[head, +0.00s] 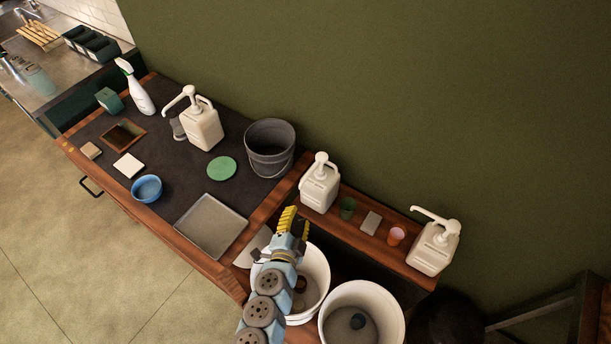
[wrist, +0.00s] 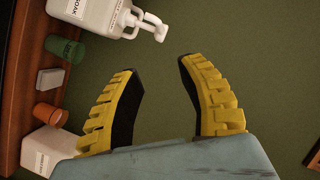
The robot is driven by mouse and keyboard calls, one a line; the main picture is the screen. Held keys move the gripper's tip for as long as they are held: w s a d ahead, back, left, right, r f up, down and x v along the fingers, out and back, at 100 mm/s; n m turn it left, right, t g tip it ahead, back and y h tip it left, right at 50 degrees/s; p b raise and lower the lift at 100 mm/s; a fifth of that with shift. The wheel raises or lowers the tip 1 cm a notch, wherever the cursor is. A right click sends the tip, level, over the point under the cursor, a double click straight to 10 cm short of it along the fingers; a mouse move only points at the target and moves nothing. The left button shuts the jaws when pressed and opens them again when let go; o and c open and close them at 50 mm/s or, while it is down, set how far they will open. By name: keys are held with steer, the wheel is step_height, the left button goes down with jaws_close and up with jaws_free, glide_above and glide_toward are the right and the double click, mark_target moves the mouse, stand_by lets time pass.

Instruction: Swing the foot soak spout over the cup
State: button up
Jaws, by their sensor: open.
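The foot soak jug (head: 320,185) is a white pump jug at the left end of the low wall shelf. In the wrist view the jug (wrist: 95,14) is cut off by the top edge, with "SOAK" readable. Its spout (wrist: 150,22) points right, away from the green cup. The green cup (head: 347,207) stands beside the jug; it also shows in the wrist view (wrist: 66,48). An orange cup (head: 396,236) stands farther right on the shelf. My gripper (head: 295,220) is open and empty, in front of and below the jug. In the wrist view the spout lies beyond the fingertips (wrist: 160,68), apart from them.
A grey block (head: 371,223) lies between the cups. Another pump jug (head: 435,246) stands at the shelf's right end. Two white buckets (head: 316,280) (head: 362,300) stand below the shelf. The dark-topped table (head: 190,180) at left holds a third pump jug (head: 203,128) and a grey bucket (head: 270,148).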

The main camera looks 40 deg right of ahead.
steer(key=w, duration=0.1)
steer(key=p, duration=0.2)
glide_toward(309, 173)
steer(key=shift+y, duration=0.3)
steer(key=x, duration=0.4)
steer(key=shift+d, duration=0.15)
steer(key=shift+x, duration=3)
steer(key=shift+f, duration=0.15)
jaws_close()
